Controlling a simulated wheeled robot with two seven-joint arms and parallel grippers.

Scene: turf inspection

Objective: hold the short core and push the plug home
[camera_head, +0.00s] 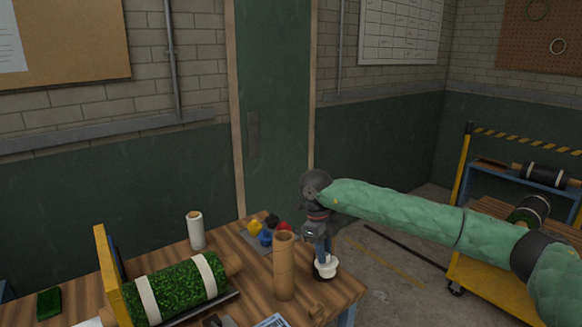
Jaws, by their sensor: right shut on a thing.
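A brown cardboard core (284,268) stands upright near the front right of the wooden table. My right gripper (325,257) points down just to the right of the core, apart from it. It is shut on a white plug (325,267), which shows below the fingers with a dark underside. The plug is low, near the table's right edge; I cannot tell whether it touches the tabletop. The core's top rim is visible, but its inside is not clear. My left gripper is not in view.
Yellow, blue, red and black pieces (266,231) sit on a grey mat behind the core. A white roll (195,231) stands farther left. A green turf roll (174,289) with white bands lies by a yellow-edged stand (108,270). A yellow cart (490,285) stands at right.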

